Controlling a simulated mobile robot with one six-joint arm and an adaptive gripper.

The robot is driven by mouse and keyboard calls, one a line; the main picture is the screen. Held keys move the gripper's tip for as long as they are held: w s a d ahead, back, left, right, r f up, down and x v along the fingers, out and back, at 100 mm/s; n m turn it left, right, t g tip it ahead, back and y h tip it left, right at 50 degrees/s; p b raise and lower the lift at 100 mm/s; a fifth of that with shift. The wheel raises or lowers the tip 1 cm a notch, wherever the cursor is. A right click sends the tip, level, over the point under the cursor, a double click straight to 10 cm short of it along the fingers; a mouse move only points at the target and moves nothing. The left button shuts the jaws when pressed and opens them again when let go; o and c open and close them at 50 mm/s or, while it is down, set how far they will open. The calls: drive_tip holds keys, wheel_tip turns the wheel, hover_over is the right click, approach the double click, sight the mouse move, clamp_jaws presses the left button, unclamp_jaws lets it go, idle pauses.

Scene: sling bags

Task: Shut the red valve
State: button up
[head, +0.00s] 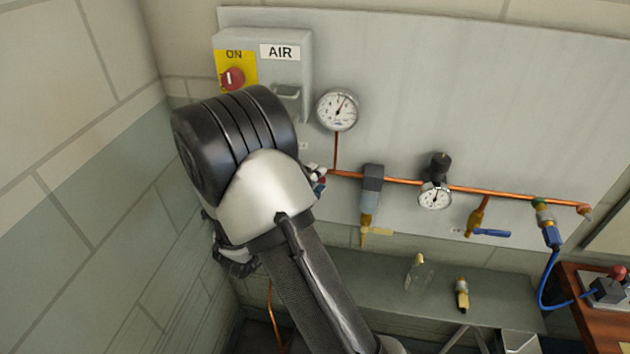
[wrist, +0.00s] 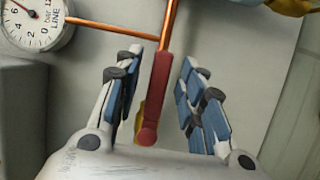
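The red valve's lever (wrist: 155,95) shows in the wrist view as a long red handle, lying in line with a copper pipe. A bit of yellow body shows beside its lower end. My gripper (wrist: 160,55) is open, with one blue-padded finger on each side of the lever. Gaps show between the lever and both fingers, and I see no contact. In the head view my arm hides most of the valve, and only a small part of my gripper (head: 317,178) shows at the arm's right edge, by the pipe.
A line gauge (head: 337,109) is above the copper pipe (head: 480,190); it also shows in the wrist view (wrist: 34,22). An AIR box with a red ON knob (head: 232,78) is at upper left. A filter (head: 370,190), regulator gauge (head: 435,195) and blue-handled valve (head: 490,233) lie right.

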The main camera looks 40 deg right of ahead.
drive_tip(key=shift+w+d, duration=0.25)
drive_tip(key=shift+d, duration=0.45)
drive_tip(key=shift+c, duration=0.4)
clamp_jaws()
